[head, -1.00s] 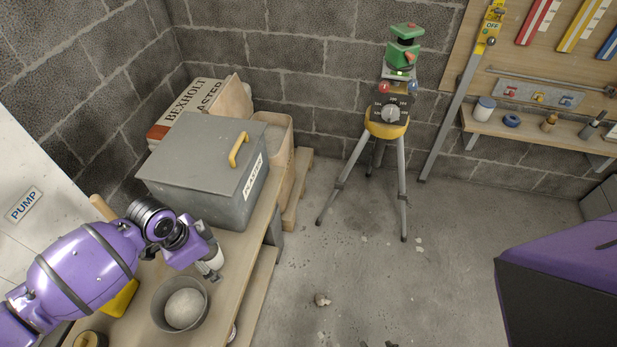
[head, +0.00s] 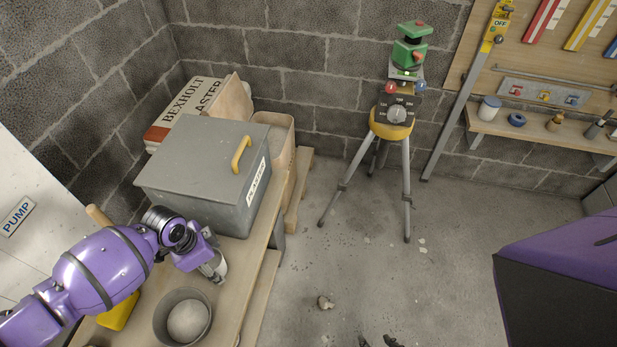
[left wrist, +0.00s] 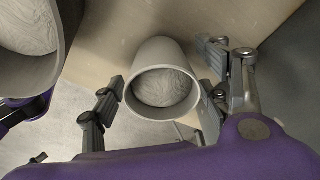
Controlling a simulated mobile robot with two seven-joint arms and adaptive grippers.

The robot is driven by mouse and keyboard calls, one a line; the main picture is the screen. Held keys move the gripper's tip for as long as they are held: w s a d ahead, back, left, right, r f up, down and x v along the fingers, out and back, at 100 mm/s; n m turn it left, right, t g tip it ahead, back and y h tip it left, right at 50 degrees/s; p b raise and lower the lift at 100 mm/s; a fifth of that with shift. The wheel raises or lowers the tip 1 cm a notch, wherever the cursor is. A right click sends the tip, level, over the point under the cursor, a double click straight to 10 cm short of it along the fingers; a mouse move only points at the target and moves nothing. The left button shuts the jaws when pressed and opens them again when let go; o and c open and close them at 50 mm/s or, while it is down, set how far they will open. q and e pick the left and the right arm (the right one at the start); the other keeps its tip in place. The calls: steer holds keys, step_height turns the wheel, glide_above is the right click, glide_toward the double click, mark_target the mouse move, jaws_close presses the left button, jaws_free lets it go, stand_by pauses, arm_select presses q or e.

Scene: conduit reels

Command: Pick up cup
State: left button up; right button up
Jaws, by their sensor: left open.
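A pale grey cup (left wrist: 165,50) sits on the wooden bench in the left wrist view, with its mouth towards the camera and a round pale mass inside. In the head view only a pale part of the cup (head: 219,268) shows beside my gripper. My left gripper (left wrist: 161,90) is open, with one finger on each side of the cup. A gap shows at the left finger; the right finger is very close, and I cannot tell if it touches. It also shows in the head view (head: 212,266), low over the bench edge. My right gripper is not in view.
A grey pot (head: 160,325) with a pale round content stands beside the cup. A grey lidded box (head: 200,185) with a yellow handle stands behind my gripper. A yellow object (head: 118,313) lies under my arm. A tripod (head: 393,130) stands on the floor, which is mostly clear.

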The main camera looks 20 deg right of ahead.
arm_select(q)
steer(key=shift+c, duration=0.5)
steer(key=c, duration=1.4)
steer(key=shift+r, duration=0.1)
